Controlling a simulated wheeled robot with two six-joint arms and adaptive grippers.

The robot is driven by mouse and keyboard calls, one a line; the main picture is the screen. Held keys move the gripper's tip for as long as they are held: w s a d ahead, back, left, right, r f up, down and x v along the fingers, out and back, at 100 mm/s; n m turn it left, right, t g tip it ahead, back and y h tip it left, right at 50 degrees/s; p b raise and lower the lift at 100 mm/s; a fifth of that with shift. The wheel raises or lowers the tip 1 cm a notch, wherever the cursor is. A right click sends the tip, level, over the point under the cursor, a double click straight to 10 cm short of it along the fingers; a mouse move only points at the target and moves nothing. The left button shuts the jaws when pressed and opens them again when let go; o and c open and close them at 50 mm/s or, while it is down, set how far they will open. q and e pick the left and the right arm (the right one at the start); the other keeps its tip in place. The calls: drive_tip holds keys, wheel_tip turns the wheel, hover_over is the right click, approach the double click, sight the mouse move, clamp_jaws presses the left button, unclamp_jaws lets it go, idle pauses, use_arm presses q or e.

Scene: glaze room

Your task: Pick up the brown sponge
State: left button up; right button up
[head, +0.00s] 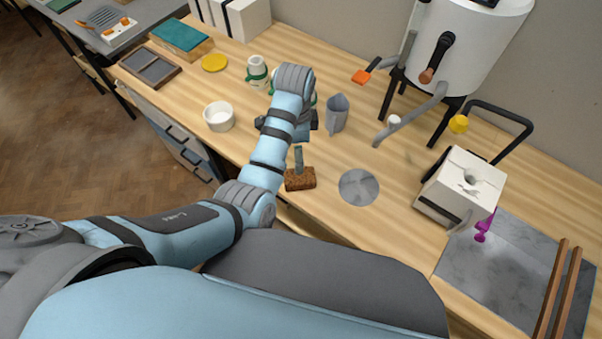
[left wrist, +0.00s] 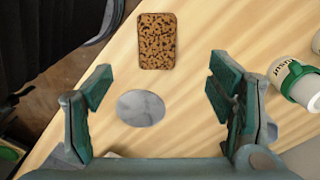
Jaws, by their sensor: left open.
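The brown sponge (head: 301,181) is a speckled brown block lying on the wooden table near its front edge. In the left wrist view the sponge (left wrist: 157,41) lies flat, with its whole top showing. My left gripper (head: 299,146) is above the table, on the far side of the sponge in the head view, and one grey finger overlaps the sponge there. In the left wrist view the gripper (left wrist: 158,80) is open and empty, with the sponge beyond its fingertips and not between them. My right gripper is not in view.
A grey marbled disc (head: 359,187) lies right of the sponge.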

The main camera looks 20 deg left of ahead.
sight(295, 177)
use_arm(q)
drive_tip(key=f+b, duration=0.1)
drive_tip(key=f, duration=0.3)
drive_tip(key=f+b, duration=0.1)
drive_tip(key=f, duration=0.4)
drive_tip(key=f+b, duration=0.1)
drive_tip(key=f, duration=0.3)
drive_tip(key=shift+s+a+f, duration=0.15)
drive_tip(key=shift+s+f, duration=0.15)
drive_tip(key=shift+s, duration=0.05)
drive_tip(key=shift+r, duration=0.1)
drive_tip(key=c, duration=1)
drive_tip(key=shift+r, duration=0.1)
wheel_tip(295, 177, up, 9)
drive_tip(key=p, duration=0.3)
drive_tip(key=shift+r, duration=0.45)
